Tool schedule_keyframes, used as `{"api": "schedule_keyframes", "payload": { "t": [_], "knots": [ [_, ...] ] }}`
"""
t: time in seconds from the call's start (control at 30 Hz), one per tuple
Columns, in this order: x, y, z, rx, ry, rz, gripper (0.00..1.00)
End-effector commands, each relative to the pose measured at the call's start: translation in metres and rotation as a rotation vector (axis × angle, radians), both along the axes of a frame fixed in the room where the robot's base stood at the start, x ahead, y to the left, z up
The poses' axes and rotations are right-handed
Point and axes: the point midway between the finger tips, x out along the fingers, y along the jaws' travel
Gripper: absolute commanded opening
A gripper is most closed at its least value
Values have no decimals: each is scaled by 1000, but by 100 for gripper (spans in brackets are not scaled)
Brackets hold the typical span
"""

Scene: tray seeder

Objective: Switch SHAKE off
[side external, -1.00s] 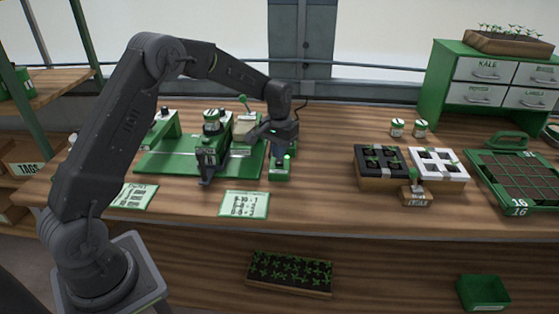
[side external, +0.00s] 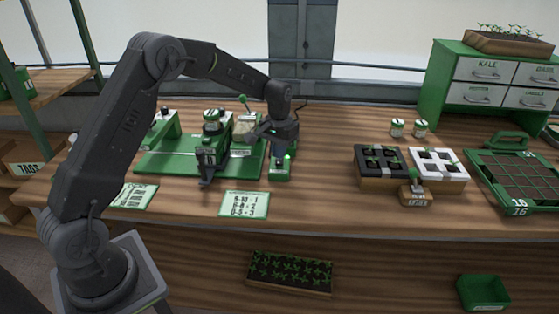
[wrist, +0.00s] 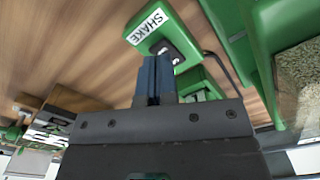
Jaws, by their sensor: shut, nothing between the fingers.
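The green SHAKE box (wrist: 150,30) shows in the wrist view, with its white SHAKE label and a dark switch plate (wrist: 172,50). My gripper (wrist: 152,60) is shut and empty, its blue fingertips at the near edge of the switch plate and hiding part of it. I cannot tell whether the tips touch the switch. In the side external view, a small green box (side external: 280,174) stands on the bench with a bright green light on it. My gripper (side external: 275,150) is just above and behind it. The switch's own position is not clear.
The green seeder base (side external: 160,162) is left of the box. A printed card (side external: 244,204) lies in front. Dark and white trays (side external: 437,165) stand to the right, with bare bench between. In the wrist view, a dark cable (wrist: 222,68) runs beside the box.

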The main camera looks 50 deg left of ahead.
Motion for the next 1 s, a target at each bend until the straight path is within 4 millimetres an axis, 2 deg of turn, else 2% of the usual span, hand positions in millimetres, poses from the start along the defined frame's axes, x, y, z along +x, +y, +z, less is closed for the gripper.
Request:
{"api": "schedule_keyframes", "payload": {
  "t": [1.0],
  "knots": [
    [0, 0, -6, 0, 0, 0, 0]
  ]
}}
